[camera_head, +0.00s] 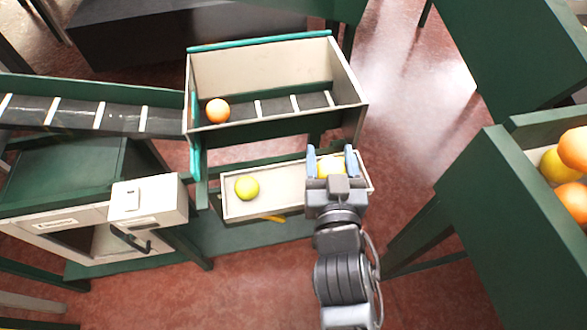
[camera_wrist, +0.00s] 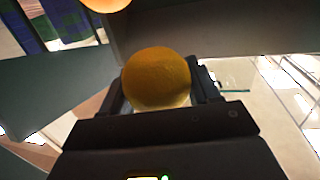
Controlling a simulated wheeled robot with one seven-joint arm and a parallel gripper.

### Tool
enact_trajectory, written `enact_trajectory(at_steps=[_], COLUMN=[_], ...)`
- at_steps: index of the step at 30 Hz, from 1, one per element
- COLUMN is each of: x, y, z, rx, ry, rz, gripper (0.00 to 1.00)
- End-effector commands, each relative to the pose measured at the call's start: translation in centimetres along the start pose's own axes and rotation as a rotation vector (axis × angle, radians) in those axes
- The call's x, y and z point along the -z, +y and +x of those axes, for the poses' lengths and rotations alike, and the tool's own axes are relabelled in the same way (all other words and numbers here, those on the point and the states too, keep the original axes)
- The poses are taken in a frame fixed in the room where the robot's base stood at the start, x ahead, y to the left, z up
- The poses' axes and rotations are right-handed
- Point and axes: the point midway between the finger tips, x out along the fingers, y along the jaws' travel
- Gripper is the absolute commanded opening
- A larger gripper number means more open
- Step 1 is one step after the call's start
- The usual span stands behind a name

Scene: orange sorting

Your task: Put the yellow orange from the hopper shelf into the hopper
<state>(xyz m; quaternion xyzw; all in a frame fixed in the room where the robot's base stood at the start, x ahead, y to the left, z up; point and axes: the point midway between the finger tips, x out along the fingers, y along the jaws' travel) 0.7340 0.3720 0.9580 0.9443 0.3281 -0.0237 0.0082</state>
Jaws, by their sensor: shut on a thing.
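A yellow orange (camera_head: 327,170) is between the two fingers of my gripper (camera_head: 331,160), which is shut on it. The wrist view shows the same yellow orange (camera_wrist: 158,80) between the dark fingers, its lower part hidden. In the head view my gripper is over the right end of the hopper shelf (camera_head: 290,205); whether the fruit still touches the shelf I cannot tell. A second, yellow-green orange (camera_head: 247,187) lies near the shelf's left end. The hopper (camera_head: 265,70), an open pale box with teal edges, is just behind and above the shelf.
One orange fruit (camera_head: 217,110) sits at the left inside the hopper. A dark conveyor (camera_head: 70,115) with white slats joins its left side. A white box (camera_head: 148,200) is left of the shelf. A green bin (camera_head: 480,210) with several fruits stands at the right.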

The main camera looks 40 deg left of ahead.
Motion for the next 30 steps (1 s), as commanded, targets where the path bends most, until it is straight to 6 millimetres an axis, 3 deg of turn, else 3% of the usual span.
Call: enact_trajectory(at_steps=[3, 13, 17, 24, 30], x=[-1.7, -4.3, -4.5, -7.7, -8.0], y=[-1.6, -6.0, -6.5, -6.5, -6.5], z=[1.1, 3.7, 4.0, 4.2, 4.2], rx=[0.002, 0.002, -0.001, 0.0, -0.001], ry=[0.002, 0.0, 0.001, 0.0, 0.001], rz=[-0.002, -0.002, 0.0, -0.002, 0.0], gripper=[0.29, 0.29, 0.29, 0.29, 0.29])
